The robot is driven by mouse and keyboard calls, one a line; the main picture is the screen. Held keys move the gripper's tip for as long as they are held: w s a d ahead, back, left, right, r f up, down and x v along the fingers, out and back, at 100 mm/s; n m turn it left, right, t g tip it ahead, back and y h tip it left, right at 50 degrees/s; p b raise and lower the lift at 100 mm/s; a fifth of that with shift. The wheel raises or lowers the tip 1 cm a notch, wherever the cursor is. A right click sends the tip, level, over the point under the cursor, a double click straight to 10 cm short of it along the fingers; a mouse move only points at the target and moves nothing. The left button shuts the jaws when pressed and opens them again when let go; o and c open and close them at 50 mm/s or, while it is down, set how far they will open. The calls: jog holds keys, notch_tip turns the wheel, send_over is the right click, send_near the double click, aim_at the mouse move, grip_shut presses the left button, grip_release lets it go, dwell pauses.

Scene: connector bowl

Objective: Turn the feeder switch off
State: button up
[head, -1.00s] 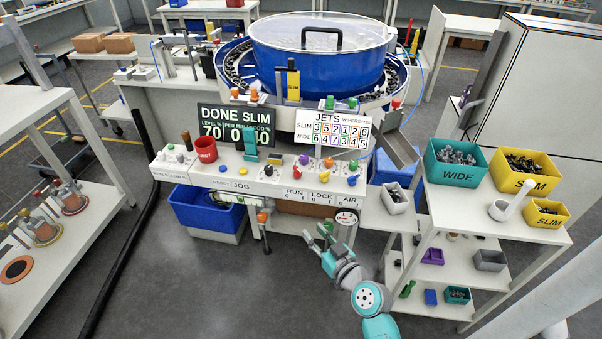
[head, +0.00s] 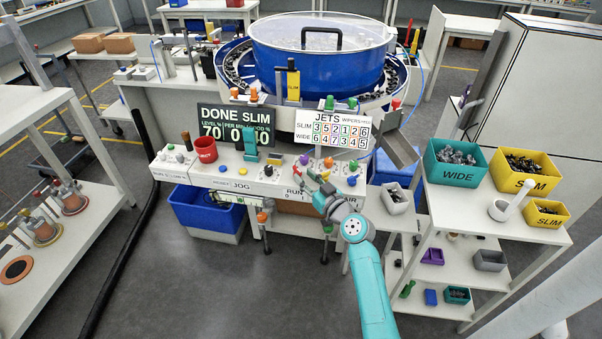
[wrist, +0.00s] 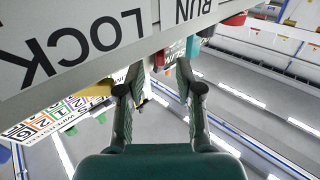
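The control panel's front edge carries a RUN label (head: 293,191) with a 0 and 1 below it. My gripper (head: 317,181) is at this edge, just right of the RUN label, and covers the LOCK label in the head view. In the wrist view the RUN (wrist: 190,8) and LOCK (wrist: 85,48) labels appear upside down above my gripper (wrist: 159,78). Its two fingers are apart, with no held object visible between them. No switch marked feeder is readable, and the RUN switch's position cannot be told.
Coloured knobs stand close together on the panel top, among them a blue one (head: 352,181). A grey bin (head: 395,199) is right of my arm. The blue bowl feeder (head: 320,60) is behind. Open floor lies in front.

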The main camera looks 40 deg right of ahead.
jog(key=shift+w+d, duration=0.15)
jog(key=shift+w, duration=1.3)
grip_shut()
jog(key=shift+d+f+n+y, duration=0.15)
jog(key=shift+n+y, duration=0.25)
jog(key=shift+y, duration=0.2)
jog(key=shift+n+y, duration=0.4)
jog(key=shift+y, duration=0.3)
